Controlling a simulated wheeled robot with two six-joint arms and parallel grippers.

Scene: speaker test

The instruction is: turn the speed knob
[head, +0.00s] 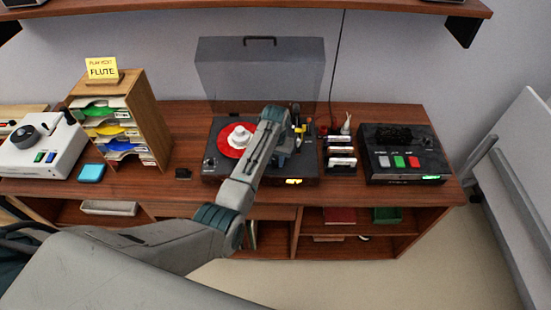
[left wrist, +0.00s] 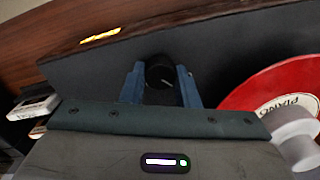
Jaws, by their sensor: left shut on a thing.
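The turntable (head: 226,174) is a dark box with a red record (head: 232,151) and a white centre piece on its left half. Its deck (left wrist: 225,58) fills much of the left wrist view. My left gripper (head: 289,152) is over the right part of the deck. In the left wrist view its two blue fingers stand on either side of a round black knob (left wrist: 159,68) with a pale pointer line, shut on it. In the head view my arm and gripper hide this knob. My right gripper is in neither view.
The clear lid (head: 225,70) stands raised behind the deck. White-labelled cartridges (head: 341,162) and a dark button box (head: 385,168) stand to the right. A wooden sorter (head: 148,110) and white device (head: 35,155) stand to the left.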

